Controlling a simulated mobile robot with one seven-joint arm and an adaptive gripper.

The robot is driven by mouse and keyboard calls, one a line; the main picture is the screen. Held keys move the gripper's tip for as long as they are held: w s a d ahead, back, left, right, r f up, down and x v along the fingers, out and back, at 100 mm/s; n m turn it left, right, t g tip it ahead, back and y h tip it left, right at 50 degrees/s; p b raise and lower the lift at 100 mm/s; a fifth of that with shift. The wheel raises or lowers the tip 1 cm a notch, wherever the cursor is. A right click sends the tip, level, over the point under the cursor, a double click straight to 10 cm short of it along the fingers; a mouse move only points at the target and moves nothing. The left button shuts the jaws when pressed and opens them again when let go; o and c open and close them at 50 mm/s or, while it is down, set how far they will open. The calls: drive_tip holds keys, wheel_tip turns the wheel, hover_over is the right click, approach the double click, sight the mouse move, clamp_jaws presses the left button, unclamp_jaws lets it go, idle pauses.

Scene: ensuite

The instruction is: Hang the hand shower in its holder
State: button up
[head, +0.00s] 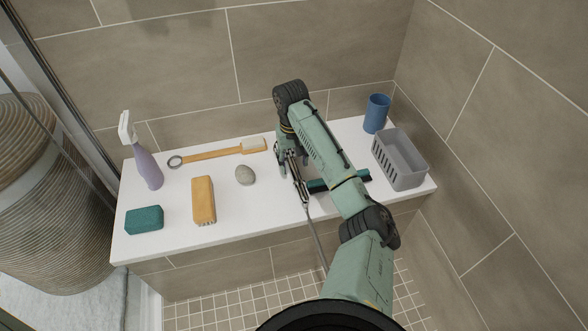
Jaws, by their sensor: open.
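The hand shower (298,183) is a slim chrome piece on the white bench (270,225), partly hidden by my arm. Its metal hose (319,244) runs over the bench's front edge and down toward the floor. My gripper (284,164) points down at the bench, right beside the hand shower. It is open; whether its fingers touch the hand shower cannot be told from this angle. The holder is not in view.
A purple spray bottle (148,165), teal sponge (144,220), yellow brush (203,200), long wooden brush (215,153) and stone (245,175) stand left. A dark teal tool (318,186) lies under my arm. A grey basket (402,170) and blue cup (376,113) stand right. Tiled walls enclose the bench.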

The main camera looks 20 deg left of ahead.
drive_tip(key=shift+f, duration=1.35)
drive_tip(key=shift+c, duration=0.5)
clamp_jaws()
drive_tip(key=shift+r, duration=0.1)
